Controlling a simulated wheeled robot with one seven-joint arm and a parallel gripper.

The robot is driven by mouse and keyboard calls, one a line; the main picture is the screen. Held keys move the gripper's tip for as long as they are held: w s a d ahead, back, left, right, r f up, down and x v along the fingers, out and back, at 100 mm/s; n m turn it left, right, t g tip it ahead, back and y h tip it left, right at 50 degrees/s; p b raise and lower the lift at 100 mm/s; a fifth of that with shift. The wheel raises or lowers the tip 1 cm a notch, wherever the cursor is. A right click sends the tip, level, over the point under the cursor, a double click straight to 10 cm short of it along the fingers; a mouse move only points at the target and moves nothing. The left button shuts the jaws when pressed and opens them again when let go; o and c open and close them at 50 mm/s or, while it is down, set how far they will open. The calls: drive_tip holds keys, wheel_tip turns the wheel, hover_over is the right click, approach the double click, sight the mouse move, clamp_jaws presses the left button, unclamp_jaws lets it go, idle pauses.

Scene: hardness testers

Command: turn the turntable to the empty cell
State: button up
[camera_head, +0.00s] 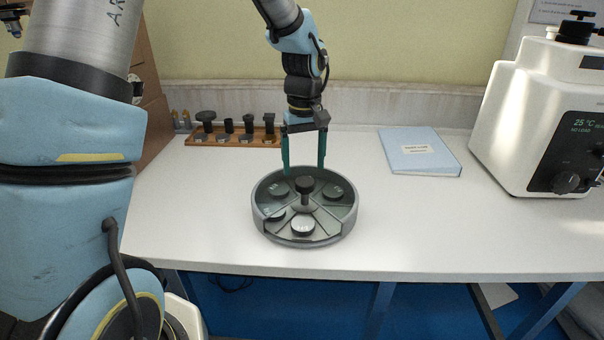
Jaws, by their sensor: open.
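A round grey turntable (350,217) sits on the white bench near its front edge. It is divided into cells by raised ribs, with a dark knob (305,185) standing at its centre. Several cells hold round labelled discs: dark ones at the left and right, and a light disc (302,226) in the front cell. My gripper (305,172) points down above the back of the turntable. Its two teal fingers are spread apart with nothing between them that I can see. I cannot tell whether the fingertips touch the turntable. The rear cells are partly hidden by the knob and fingers.
A wooden rack (234,141) with several dark fittings stands at the back left. A pale blue folder (419,153) lies at the back right. A white tester (530,110) with a lit display stands at the far right. The bench (410,230) right of the turntable is clear.

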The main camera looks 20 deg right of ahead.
sight(304, 180)
drive_tip(key=shift+f, duration=2.1)
clamp_jaws()
